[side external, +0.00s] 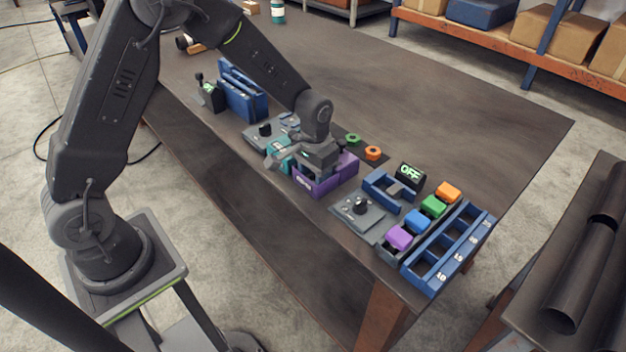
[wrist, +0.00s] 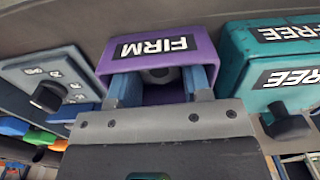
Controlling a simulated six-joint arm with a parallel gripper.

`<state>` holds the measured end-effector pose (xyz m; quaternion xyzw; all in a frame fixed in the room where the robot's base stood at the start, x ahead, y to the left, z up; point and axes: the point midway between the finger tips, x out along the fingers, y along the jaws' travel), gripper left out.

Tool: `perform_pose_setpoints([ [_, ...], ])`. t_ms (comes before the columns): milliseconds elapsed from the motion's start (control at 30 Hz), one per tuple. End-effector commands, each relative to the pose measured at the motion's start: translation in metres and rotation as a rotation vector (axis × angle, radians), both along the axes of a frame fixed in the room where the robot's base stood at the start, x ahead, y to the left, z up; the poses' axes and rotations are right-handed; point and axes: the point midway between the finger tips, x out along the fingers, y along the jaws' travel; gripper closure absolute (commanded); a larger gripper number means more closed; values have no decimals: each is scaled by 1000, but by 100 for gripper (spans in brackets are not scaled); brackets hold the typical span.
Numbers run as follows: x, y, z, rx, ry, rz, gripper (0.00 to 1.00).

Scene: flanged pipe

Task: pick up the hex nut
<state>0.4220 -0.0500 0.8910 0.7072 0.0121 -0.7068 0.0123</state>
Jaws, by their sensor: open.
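My gripper (wrist: 161,84) is open, with its two blue fingers reaching into the mouth of the purple box (wrist: 217,45) marked FIRM. A dark, rounded grey thing lies between the fingers inside that box; its outline is too dim to tell whether it is a hex nut. In the side external view the gripper is low over the purple box (side external: 348,172), its fingertips hidden. A green nut-like ring (side external: 353,139) and an orange one (side external: 373,152) lie on a dark mat behind the box. They are apart from the gripper.
A teal box (wrist: 240,65) marked FREE stands beside the purple box. Grey dial panels (side external: 358,215) flank the boxes. Colored blocks, an OFF display (side external: 410,177) and a blue slotted tray (side external: 437,275) stand to the right. The table's far side (side external: 460,110) is clear.

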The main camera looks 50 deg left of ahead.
Motion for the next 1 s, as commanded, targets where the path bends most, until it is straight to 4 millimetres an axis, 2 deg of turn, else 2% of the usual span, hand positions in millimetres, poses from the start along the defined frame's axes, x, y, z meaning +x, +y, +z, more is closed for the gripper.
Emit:
perform_pose_setpoints([
  [67, 0, 0, 0, 0, 0, 0, 61],
  [333, 0, 0, 0, 0, 0, 0, 87],
  [667, 0, 0, 4, 0, -1, 0, 88],
  [833, 1, 0, 19, 0, -3, 0, 88],
  [1000, 0, 3, 46, 0, -4, 2, 88],
])
